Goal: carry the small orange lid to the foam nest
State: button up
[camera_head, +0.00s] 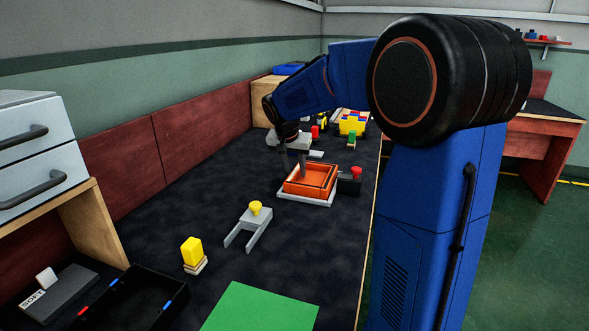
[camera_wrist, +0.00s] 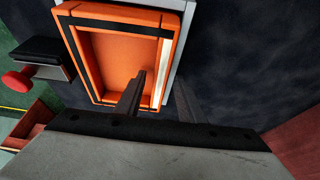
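The orange lid (camera_head: 318,193), a shallow rectangular tray shape with dark bands, sits on a pale flat base (camera_head: 306,199) at the middle of the bench. It fills the upper left of the wrist view (camera_wrist: 88,62). My gripper (camera_head: 293,174) is at the lid's left side in the head view. In the wrist view my gripper (camera_wrist: 160,82) has its fingers apart, one over the lid's inside and one beyond its right wall. Contact with the wall cannot be told. I cannot identify the foam nest with certainty.
A black block with a red knob (camera_head: 355,173) stands close right of the lid. A grey forked fixture with a yellow knob (camera_head: 250,226), a yellow block (camera_head: 192,252) and a green mat (camera_head: 262,309) lie nearer.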

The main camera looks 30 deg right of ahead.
jog(key=v, duration=1.2)
jog(key=shift+r, duration=0.15)
